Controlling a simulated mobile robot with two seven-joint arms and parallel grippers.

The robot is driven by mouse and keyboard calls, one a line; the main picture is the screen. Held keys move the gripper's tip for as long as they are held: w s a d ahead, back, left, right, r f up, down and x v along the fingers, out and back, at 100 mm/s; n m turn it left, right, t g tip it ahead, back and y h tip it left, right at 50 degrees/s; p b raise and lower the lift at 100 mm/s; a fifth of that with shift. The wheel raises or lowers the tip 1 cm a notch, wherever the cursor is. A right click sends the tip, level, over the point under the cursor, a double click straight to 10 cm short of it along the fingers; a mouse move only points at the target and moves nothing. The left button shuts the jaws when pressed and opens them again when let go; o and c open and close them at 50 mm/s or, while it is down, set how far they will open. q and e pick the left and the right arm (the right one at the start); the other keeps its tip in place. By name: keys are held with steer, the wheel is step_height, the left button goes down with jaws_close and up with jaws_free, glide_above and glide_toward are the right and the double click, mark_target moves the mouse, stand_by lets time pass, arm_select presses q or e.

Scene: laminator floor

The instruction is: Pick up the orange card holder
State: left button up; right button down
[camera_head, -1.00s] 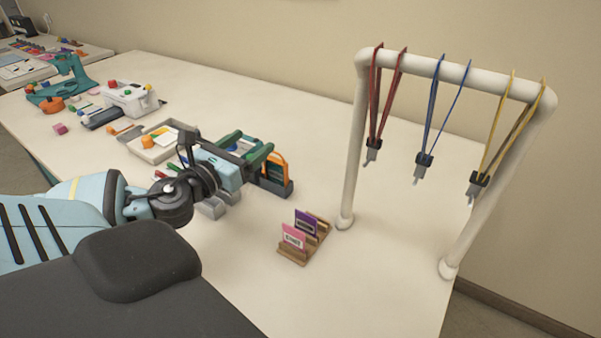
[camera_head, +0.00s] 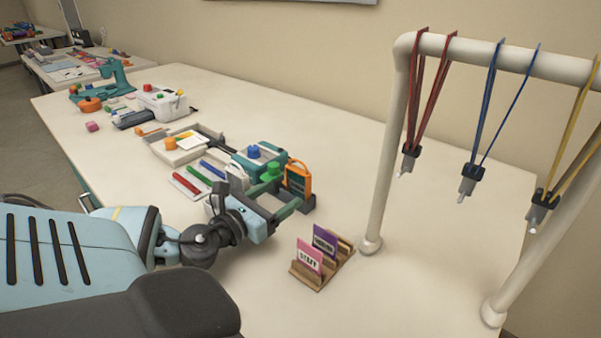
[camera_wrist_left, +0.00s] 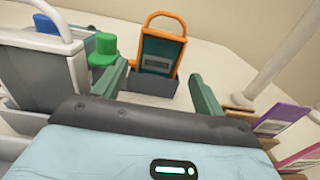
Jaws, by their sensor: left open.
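The orange card holder (camera_head: 298,178) stands upright in a dark grey stand (camera_head: 307,202) on the table. In the left wrist view the holder (camera_wrist_left: 163,50) has an orange frame with a top loop and a dark green face, and its grey stand (camera_wrist_left: 150,84) is below it. My left gripper (camera_head: 286,198) is open and empty, just short of the holder. In the left wrist view its two green fingers (camera_wrist_left: 158,85) point toward the holder, one to each side, apart from it. My right gripper is not in view.
A wooden rack (camera_head: 326,268) with pink and purple cards stands to the right of my gripper. A white frame (camera_head: 387,150) with hanging lanyards is farther right. A green-topped piece (camera_wrist_left: 103,50) is close to my left finger. Bare table lies between holder and frame.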

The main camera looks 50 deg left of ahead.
mark_target(295, 184)
arm_select(q)
steer(key=shift+w+a, duration=0.1)
steer(key=shift+w, duration=0.8)
steer(key=shift+w+b, duration=0.25)
steer(key=shift+b, duration=0.05)
steer(key=shift+r, duration=0.1)
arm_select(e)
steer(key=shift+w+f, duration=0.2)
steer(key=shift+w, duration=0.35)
arm_select(q)
steer(key=shift+w+a+b, duration=0.1)
steer(key=shift+w+b, duration=0.45)
steer(key=shift+w+a+f+b, duration=0.1)
steer(key=shift+w+f+b, duration=0.1)
steer(key=shift+w+b, duration=1.45)
steer(key=shift+b, duration=0.15)
steer(key=shift+w+a+r, duration=0.1)
steer(key=shift+w, duration=0.15)
steer(key=shift+r, duration=0.1)
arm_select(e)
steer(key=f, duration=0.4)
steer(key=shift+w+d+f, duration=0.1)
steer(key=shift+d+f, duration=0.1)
